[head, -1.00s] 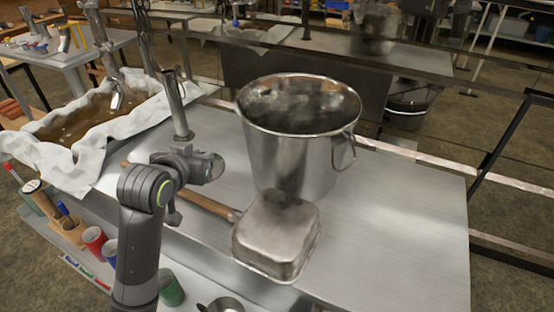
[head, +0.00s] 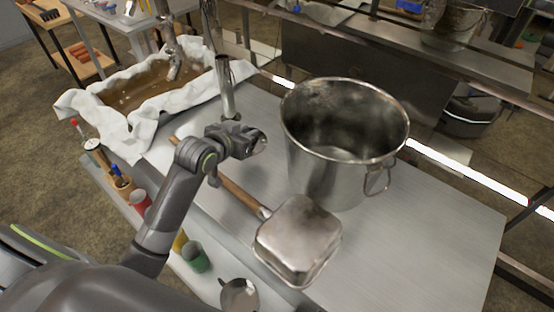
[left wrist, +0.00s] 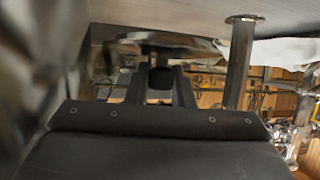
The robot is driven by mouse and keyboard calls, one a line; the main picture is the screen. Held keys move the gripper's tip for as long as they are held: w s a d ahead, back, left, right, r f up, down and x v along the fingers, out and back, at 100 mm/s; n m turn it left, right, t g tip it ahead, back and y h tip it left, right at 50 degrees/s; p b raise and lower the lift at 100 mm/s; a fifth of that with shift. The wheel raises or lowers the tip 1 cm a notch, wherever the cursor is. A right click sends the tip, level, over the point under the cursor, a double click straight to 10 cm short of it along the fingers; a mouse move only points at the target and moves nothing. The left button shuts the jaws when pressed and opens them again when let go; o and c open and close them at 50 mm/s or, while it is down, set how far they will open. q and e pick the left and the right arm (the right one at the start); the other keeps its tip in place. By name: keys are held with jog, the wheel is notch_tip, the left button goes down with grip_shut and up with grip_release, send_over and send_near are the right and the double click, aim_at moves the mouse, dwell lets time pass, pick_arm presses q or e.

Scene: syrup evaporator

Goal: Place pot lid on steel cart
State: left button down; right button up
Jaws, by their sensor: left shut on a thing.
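My left gripper (head: 252,143) is above the near left part of a brushed-steel top (head: 440,235), left of the bucket. I cannot tell whether this top is the steel cart. In the left wrist view, my left gripper (left wrist: 160,88) is shut on a dark knob (left wrist: 160,78). A grey metal disc (left wrist: 160,45) lies just beyond the knob, apparently the pot lid. In the head view the lid is hard to make out at the gripper's tip. My right gripper is not in view.
A steel bucket (head: 335,165) and an upturned square pan (head: 298,240) with a wooden handle stand close to my left gripper. A metal tube (head: 225,85) and a cloth-lined tray (head: 145,95) are behind it. Cups line a lower ledge. The top's right side is clear.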

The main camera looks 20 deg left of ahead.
aim_at(250, 162)
pick_arm(q)
notch_tip(250, 162, down, 7)
jog(key=shift+r+b, duration=0.1)
jog(key=shift+b, duration=0.5)
jog(key=shift+f, duration=0.25)
jog(key=shift+f, duration=0.15)
jog(key=c, duration=1.3)
grip_release()
jog(key=shift+o, duration=0.2)
